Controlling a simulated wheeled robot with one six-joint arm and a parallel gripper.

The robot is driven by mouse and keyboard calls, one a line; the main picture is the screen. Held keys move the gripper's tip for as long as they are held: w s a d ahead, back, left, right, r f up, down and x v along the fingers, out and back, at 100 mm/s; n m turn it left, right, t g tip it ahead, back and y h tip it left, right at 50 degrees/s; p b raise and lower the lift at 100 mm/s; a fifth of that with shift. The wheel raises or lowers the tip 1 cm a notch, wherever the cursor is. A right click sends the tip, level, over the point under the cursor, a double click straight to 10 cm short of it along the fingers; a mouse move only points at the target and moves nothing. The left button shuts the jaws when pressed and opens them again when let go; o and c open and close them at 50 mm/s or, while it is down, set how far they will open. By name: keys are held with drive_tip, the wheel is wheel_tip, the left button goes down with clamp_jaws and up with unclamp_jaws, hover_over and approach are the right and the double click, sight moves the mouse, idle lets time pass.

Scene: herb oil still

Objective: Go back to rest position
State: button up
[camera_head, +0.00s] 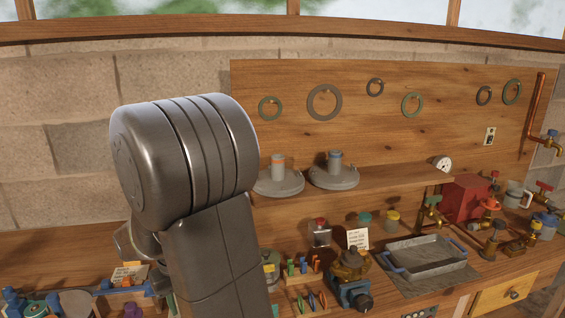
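My arm's grey metal links stand large in the left half of the head view, in front of the wall and the left part of the bench. My gripper does not show clearly. A small grey part peeks out at the left behind the arm, and I cannot tell whether it belongs to the gripper. I cannot see any fingertips or whether anything is held.
A wooden bench carries a metal tray (430,262), a blue-and-brass device (350,282), a red box (465,200) and several brass valves on the right. A shelf holds two grey lids (333,177). Rings hang on the wooden back panel (450,130). Space above the shelf is clear.

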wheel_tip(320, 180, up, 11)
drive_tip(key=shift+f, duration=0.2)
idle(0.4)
